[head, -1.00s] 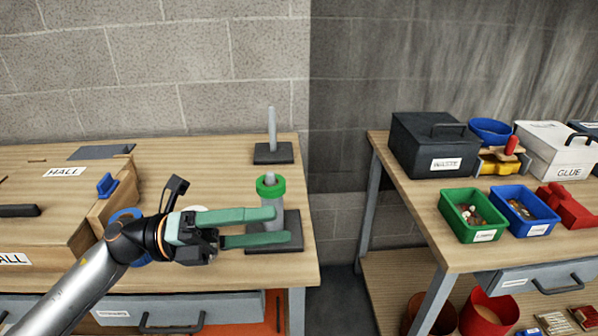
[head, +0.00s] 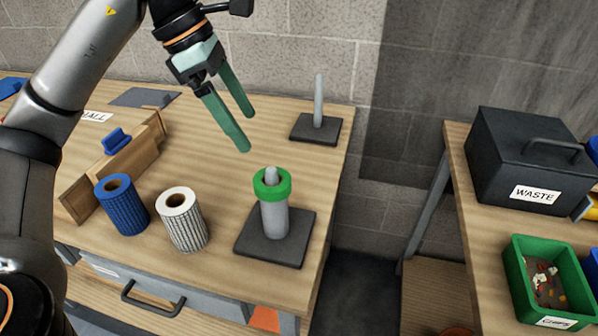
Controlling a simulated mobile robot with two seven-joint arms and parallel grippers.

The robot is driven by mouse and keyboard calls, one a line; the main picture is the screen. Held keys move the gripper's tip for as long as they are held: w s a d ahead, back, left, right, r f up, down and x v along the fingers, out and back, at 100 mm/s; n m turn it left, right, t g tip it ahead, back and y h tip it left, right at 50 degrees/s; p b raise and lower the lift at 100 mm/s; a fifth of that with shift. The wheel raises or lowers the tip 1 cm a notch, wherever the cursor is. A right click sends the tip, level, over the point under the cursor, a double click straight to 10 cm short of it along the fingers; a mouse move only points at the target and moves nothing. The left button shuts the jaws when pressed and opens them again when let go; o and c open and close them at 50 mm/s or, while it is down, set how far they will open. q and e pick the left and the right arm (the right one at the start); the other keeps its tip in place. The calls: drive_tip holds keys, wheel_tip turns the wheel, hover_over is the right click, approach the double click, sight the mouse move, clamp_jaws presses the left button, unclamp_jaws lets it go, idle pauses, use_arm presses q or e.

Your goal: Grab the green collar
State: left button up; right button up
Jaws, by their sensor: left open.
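The green collar (head: 287,188) is a ring around the top of a grey cylinder (head: 274,219), with a rounded post tip showing through its middle. The cylinder stands upright on a dark square base (head: 253,244) near the bench's right end. My left gripper (head: 246,130) is open and empty, in the air up and to the left of the collar, its two green fingers pointing down and to the right. The fingers do not touch the collar. My right gripper is not in view.
A second post (head: 318,100) on a dark base stands behind, empty. A blue roll (head: 124,212) and a white roll (head: 187,226) stand left of the collar. A gap separates this bench from another with a black WASTE box (head: 520,160) and a green bin (head: 514,270).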

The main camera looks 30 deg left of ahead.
sight(270, 174)
use_arm(q)
drive_tip(key=x, duration=0.6)
drive_tip(key=shift+s+f, duration=0.1)
drive_tip(key=shift+f, duration=0.35)
drive_tip(key=shift+a+x, duration=0.2)
drive_tip(key=shift+x, duration=1.15)
drive_tip(key=shift+a+x, duration=0.2)
drive_tip(key=shift+x, duration=1.15)
drive_tip(key=shift+f, duration=0.15)
drive_tip(key=shift+c, duration=0.2)
drive_tip(key=c, duration=1.2)
drive_tip(key=shift+o, duration=0.2)
